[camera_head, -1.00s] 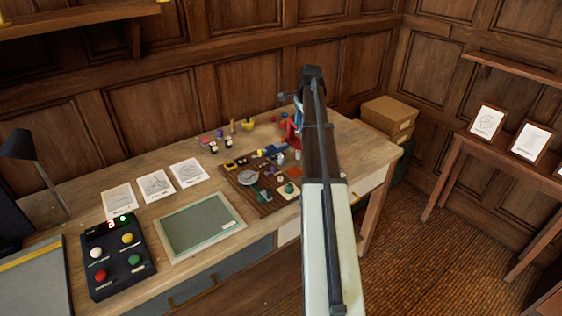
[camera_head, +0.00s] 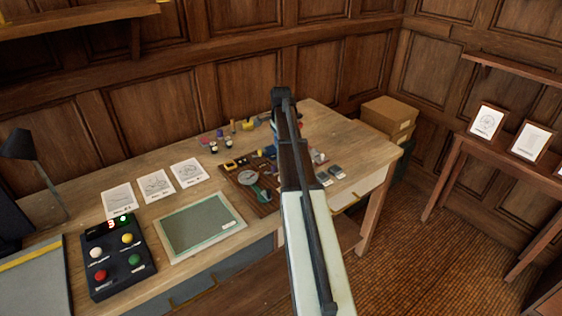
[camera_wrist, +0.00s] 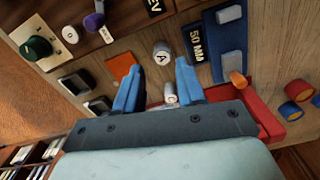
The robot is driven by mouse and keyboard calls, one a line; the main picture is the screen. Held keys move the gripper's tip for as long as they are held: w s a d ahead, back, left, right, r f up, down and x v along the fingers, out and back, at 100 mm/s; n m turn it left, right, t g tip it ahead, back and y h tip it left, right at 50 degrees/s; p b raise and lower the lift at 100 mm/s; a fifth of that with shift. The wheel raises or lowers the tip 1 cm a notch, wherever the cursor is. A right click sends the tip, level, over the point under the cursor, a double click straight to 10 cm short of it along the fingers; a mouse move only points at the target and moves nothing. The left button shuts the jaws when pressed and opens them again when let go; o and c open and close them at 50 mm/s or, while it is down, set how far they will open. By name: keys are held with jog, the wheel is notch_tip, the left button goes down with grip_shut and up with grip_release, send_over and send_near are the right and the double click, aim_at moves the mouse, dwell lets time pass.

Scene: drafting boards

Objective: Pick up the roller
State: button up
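My gripper (camera_wrist: 158,68) is open, with two blue fingers apart above the wooden desk in the wrist view. A small pale cylinder (camera_wrist: 170,92) shows between the fingers, near their bases; I cannot tell whether it touches them. A grey-white cylinder marked "A" (camera_wrist: 162,54) stands just beyond the fingertips. An orange cylinder (camera_wrist: 237,78) lies to the right, by a red tray-like piece (camera_wrist: 269,120) partly hidden behind my gripper. I cannot tell for sure which piece is the roller. In the head view my arm hides the gripper.
A block marked "50 MM" (camera_wrist: 195,42), blue blocks (camera_wrist: 229,62) and red-and-blue cylinders (camera_wrist: 297,90) lie to the right. An orange square (camera_wrist: 121,66) and dark pads (camera_wrist: 76,84) lie to the left. The desk (camera_head: 335,135) holds a button box (camera_head: 118,257) and a framed board (camera_head: 200,228).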

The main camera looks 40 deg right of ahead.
jog(key=shift+w+f, duration=0.1)
jog(key=shift+f, duration=2.85)
grip_shut()
